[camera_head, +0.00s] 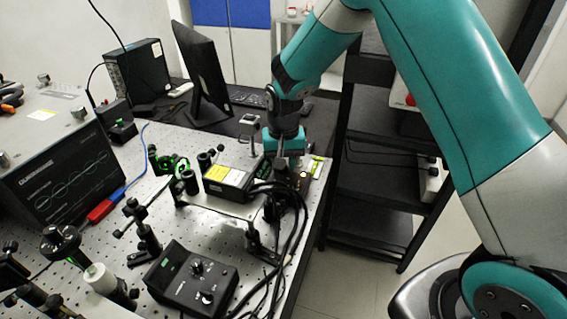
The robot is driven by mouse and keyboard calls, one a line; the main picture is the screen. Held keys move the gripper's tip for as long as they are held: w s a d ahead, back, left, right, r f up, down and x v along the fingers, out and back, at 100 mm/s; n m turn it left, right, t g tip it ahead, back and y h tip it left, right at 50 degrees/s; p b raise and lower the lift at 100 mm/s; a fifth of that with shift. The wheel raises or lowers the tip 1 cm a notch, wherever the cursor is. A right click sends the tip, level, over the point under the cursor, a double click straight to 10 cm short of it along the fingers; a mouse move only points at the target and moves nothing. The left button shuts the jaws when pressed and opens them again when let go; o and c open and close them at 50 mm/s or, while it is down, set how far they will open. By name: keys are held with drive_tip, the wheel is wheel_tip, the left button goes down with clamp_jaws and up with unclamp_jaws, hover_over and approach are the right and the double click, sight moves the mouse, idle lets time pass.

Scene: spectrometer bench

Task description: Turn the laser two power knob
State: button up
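A black control box (175,287) with knobs and a small green display sits at the front of the perforated bench. One black knob (197,267) with a pale mark is on its top, and another knob (207,297) is nearer its front right corner. No label tells me which is the laser two power knob. My gripper (285,160) is farther back, beside a black laser unit (232,178) with a yellow label and apart from the control box. The gripper points down; its fingertips are small and partly hidden, so I cannot see whether it is open or touches anything.
Black cables (292,215) hang at the bench's right edge, between my gripper and the control box. Optic mounts (140,235) stand to the left. A monitor (203,75) and keyboard (248,98) are behind. A black shelf rack (375,190) stands to the right.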

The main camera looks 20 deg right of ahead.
wheel_tip(320, 180, up, 17)
drive_tip(key=b, duration=0.2)
drive_tip(key=shift+r, duration=0.2)
idle(0.5)
drive_tip(key=s+a+n+y, duration=0.1)
drive_tip(key=s+a+n, duration=0.1)
drive_tip(key=s, duration=0.7)
drive_tip(key=s+a+n+y, duration=0.1)
drive_tip(key=s+n, duration=0.4)
drive_tip(key=s, duration=0.5)
drive_tip(key=s+a+n+y, duration=0.2)
drive_tip(key=s+a+n, duration=0.1)
drive_tip(key=s, duration=0.7)
drive_tip(key=shift+a+r, duration=0.2)
drive_tip(key=shift+a, duration=0.2)
